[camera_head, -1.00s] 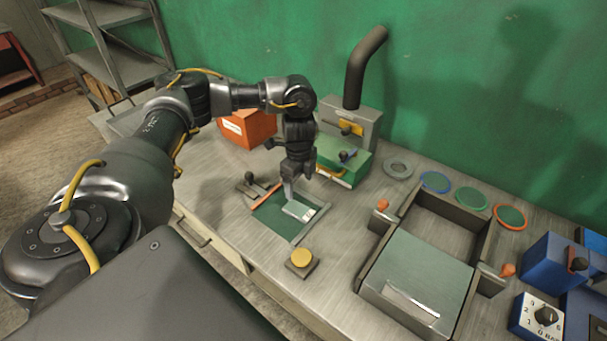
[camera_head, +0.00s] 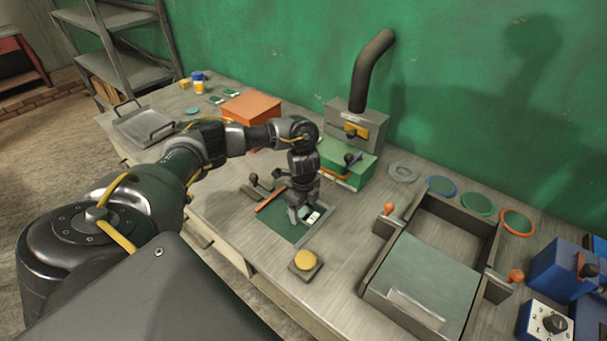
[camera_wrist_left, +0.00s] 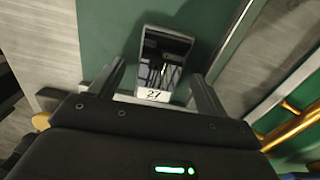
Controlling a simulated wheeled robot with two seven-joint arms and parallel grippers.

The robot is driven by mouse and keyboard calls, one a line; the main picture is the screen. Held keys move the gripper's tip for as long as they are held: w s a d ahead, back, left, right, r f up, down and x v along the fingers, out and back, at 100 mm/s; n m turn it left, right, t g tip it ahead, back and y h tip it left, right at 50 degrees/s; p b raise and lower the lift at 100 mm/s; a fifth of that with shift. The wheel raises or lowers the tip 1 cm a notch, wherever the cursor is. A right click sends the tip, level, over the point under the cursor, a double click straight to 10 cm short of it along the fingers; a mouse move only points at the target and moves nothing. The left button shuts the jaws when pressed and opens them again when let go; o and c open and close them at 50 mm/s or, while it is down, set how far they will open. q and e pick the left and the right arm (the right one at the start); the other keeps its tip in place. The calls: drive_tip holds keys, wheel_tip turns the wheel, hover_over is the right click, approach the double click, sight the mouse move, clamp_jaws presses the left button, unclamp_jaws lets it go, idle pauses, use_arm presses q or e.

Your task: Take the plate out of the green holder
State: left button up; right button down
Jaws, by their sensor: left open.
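The plate (camera_head: 313,217) is a small dark glossy slab with a white label end. It lies on the flat green holder (camera_head: 284,223), which has a grey frame. In the left wrist view the plate (camera_wrist_left: 165,58) shows a label that reads like 27, and the green holder (camera_wrist_left: 112,25) is under it. My left gripper (camera_head: 300,214) points down over the holder at the plate. In the left wrist view its open fingers (camera_wrist_left: 158,80) stand on either side of the plate's label end, with gaps. Whether they touch the holder cannot be told. My right gripper is not in view.
A yellow button (camera_head: 305,260) is in front. A large grey tray-like fixture (camera_head: 419,276) is at right, with several coloured rings behind. An orange box (camera_head: 251,106) is at back left.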

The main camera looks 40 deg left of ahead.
use_arm(q)
drive_tip(key=shift+f, duration=0.4)
drive_tip(key=shift+r, duration=0.1)
drive_tip(key=shift+c, duration=0.3)
drive_tip(key=c, duration=1.4)
drive_tip(key=shift+c, duration=0.3)
drive_tip(key=shift+r, duration=0.15)
